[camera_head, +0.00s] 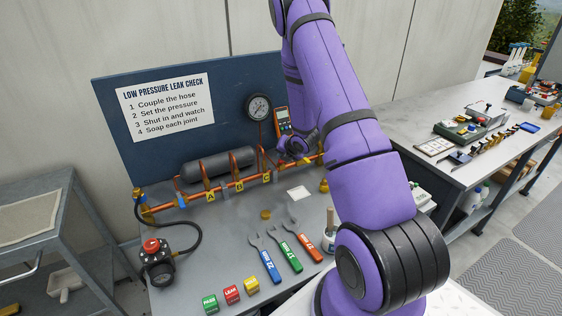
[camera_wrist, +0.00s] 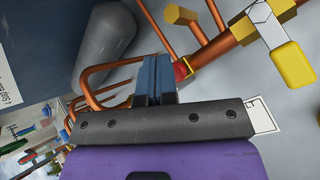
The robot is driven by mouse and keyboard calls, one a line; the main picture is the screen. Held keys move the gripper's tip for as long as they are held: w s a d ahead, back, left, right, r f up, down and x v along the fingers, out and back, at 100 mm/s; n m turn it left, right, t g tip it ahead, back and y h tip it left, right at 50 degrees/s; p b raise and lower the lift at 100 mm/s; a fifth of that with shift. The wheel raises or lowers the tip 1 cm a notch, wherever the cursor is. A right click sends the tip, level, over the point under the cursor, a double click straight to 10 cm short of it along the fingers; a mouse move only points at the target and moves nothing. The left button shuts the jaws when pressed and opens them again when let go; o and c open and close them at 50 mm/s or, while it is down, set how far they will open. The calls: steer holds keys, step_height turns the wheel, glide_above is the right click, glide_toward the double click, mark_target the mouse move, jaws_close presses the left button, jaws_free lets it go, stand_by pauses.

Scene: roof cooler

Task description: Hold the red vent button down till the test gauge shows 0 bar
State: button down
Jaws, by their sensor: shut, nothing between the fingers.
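A round dial gauge (camera_head: 258,107) hangs on the blue backboard; its reading is too small to tell. An orange handheld meter (camera_head: 283,121) hangs just right of it, its display unreadable. A red round knob (camera_head: 152,245) tops the black unit (camera_head: 157,265) at the front left. A small red part (camera_wrist: 181,70) sits on the copper pipe in the wrist view; I cannot tell which red part is the vent button. My gripper (camera_wrist: 157,62) is shut and empty close beside that red part; contact is unclear. In the head view the arm hides the fingers.
A copper pipe with yellow tags (camera_head: 212,194) runs along the bench below a grey cylinder (camera_head: 218,163). Three coloured wrenches (camera_head: 285,248) and several labelled blocks (camera_head: 232,294) lie in front. A black hose (camera_head: 200,225) joins the unit. A second bench (camera_head: 420,125) stands right.

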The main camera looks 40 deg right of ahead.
steer(key=shift+r, duration=0.35)
steer(key=shift+r, duration=0.1)
steer(key=shift+r, duration=2.4)
steer(key=shift+w+r, duration=0.1)
steer(key=shift+r, duration=0.05)
steer(key=s+a+r+m+g+h, duration=0.1)
steer(key=s+a+r+m, duration=0.3)
steer(key=r, duration=0.5)
steer(key=s+a+r+m, duration=0.2)
steer(key=a+r+m, duration=0.25)
steer(key=r, duration=0.35)
steer(key=s+a+r+m+g+h, duration=0.1)
steer(key=s+a+r+m, duration=0.35)
steer(key=r, duration=0.45)
steer(key=s+a+r+m+y, duration=0.1)
steer(key=s+a+m, duration=0.3)
steer(key=s, duration=0.4)
steer(key=s+a+r+m+g+y, duration=0.1)
steer(key=s+a+r+m, duration=0.3)
steer(key=s, duration=0.5)
steer(key=s+a+r+m+g+y, duration=0.1)
steer(key=s+a+r+m, duration=0.1)
steer(key=s+a+m, duration=0.2)
steer(key=s+a, duration=0.2)
steer(key=s, duration=0.2)
steer(key=shift+s+a+r+m, duration=0.15)
steer(key=shift+a+r+m, duration=0.15)
steer(key=shift+m, duration=0.1)
